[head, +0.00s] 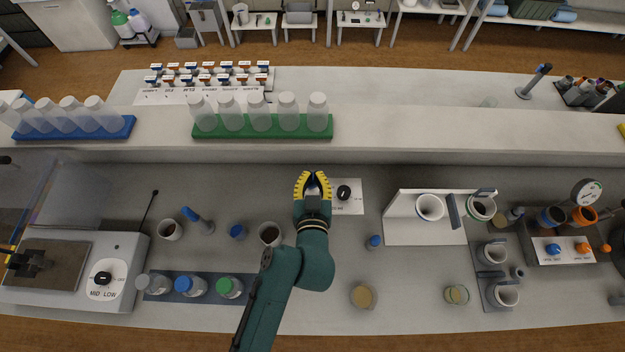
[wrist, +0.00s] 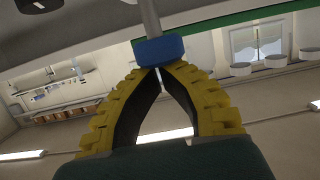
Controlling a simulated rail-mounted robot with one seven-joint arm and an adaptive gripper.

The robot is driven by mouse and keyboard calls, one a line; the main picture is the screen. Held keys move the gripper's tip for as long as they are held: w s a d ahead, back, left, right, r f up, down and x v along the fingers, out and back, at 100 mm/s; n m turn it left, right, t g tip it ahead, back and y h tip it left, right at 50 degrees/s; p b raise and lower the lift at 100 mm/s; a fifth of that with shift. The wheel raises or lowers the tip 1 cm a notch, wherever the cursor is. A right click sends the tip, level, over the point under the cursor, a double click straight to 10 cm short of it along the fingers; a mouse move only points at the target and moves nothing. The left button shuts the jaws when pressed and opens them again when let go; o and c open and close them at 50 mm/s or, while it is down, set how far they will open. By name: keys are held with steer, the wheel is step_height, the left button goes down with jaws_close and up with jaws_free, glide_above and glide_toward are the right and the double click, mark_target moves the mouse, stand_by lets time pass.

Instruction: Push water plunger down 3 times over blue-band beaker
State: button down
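My gripper (head: 313,178), with yellow ribbed fingers, is above the back middle of the bench in the head view. In the wrist view its fingertips (wrist: 160,70) converge and look shut. A blue knob on a grey rod (wrist: 161,50) appears right at the fingertips; contact is not clear. It is hidden behind my gripper in the head view, and I cannot tell whether it is the water plunger. Other blue-topped items are a tall one (head: 195,214) and two short ones (head: 237,232) (head: 374,241). Several beakers stand about, one left of my arm (head: 269,233); I cannot identify a blue band.
A white plate with a black dial (head: 344,192) lies just right of my gripper. A green rack of bottles (head: 262,132) stands on the shelf behind. A white stand with beakers (head: 400,232) is to the right, and capped bottles (head: 190,285) are front left.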

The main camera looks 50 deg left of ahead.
steer(key=r+b+v, duration=0.1)
steer(key=b+v, duration=0.1)
steer(key=v, duration=0.8)
steer(key=shift+r+b, duration=0.35)
steer(key=shift+r, duration=0.05)
